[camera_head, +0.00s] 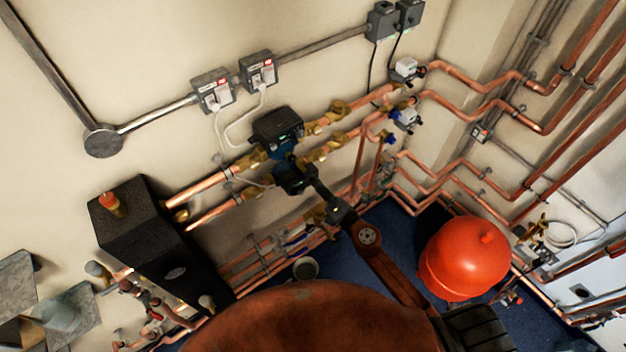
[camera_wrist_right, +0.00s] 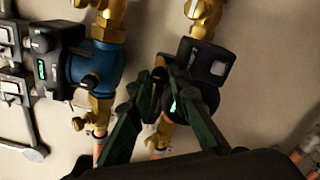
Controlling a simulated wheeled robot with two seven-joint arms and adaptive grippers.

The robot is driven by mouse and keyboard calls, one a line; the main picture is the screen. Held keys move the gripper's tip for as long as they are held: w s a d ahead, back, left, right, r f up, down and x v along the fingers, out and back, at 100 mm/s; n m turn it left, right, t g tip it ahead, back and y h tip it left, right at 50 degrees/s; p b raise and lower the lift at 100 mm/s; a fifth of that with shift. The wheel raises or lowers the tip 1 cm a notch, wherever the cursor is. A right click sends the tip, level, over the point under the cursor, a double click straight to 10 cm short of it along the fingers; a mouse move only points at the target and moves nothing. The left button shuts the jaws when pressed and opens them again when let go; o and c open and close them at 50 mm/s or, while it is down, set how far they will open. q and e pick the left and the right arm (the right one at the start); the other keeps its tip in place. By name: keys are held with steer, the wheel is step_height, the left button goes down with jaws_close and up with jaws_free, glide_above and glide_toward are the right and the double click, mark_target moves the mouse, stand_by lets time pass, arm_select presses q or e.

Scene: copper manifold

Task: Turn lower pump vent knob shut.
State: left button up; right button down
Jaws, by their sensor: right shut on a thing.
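The lower pump (camera_head: 291,179) is a dark unit on the lower copper pipe, below the upper pump (camera_head: 275,130). In the right wrist view the lower pump's dark box (camera_wrist_right: 205,62) sits just beyond my fingers. My right gripper (camera_head: 318,188) reaches it from the lower right. In the wrist view its two green-black fingers (camera_wrist_right: 163,84) close in at the pump's near side. They are shut on the vent knob, which the fingertips mostly hide; how far it is turned cannot be told. My left gripper is not in view.
The upper pump's blue body (camera_wrist_right: 108,68) with its own knob (camera_wrist_right: 91,82) is close on the left in the wrist view. Brass valves (camera_head: 338,107) and copper pipes surround the pumps. A black box (camera_head: 130,235) stands left, a red vessel (camera_head: 463,258) right.

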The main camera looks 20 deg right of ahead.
steer(key=shift+f+n, duration=0.1)
steer(key=shift+n, duration=0.6)
steer(key=c, duration=1.8)
jaws_free()
steer(key=v, duration=1.2)
